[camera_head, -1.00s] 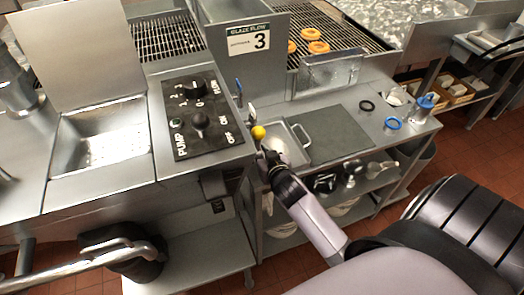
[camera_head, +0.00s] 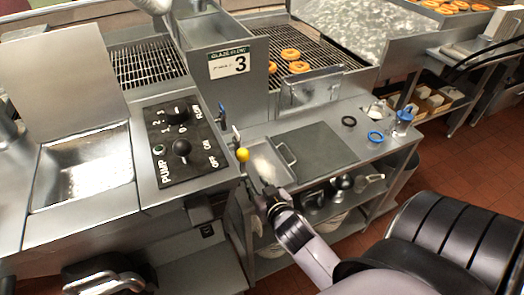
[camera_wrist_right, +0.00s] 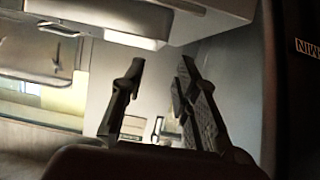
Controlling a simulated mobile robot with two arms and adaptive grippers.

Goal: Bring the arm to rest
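My right arm comes in from the lower right in the head view. Its gripper (camera_head: 258,190) is just below and to the right of a yellow knob (camera_head: 243,155) at the edge of the control cabinet. I cannot tell from the head view whether they touch. In the right wrist view the two dark fingers (camera_wrist_right: 158,85) stand apart with nothing held between them. The yellow knob does not show there.
The control panel (camera_head: 182,140) with its black dials is left of the gripper. A steel tray (camera_head: 272,165), a grey mat (camera_head: 316,148), a blue ring (camera_head: 375,136) and a blue-topped container (camera_head: 403,120) lie on the counter. Doughnuts (camera_head: 299,67) sit on the rack behind. Red floor is open at right.

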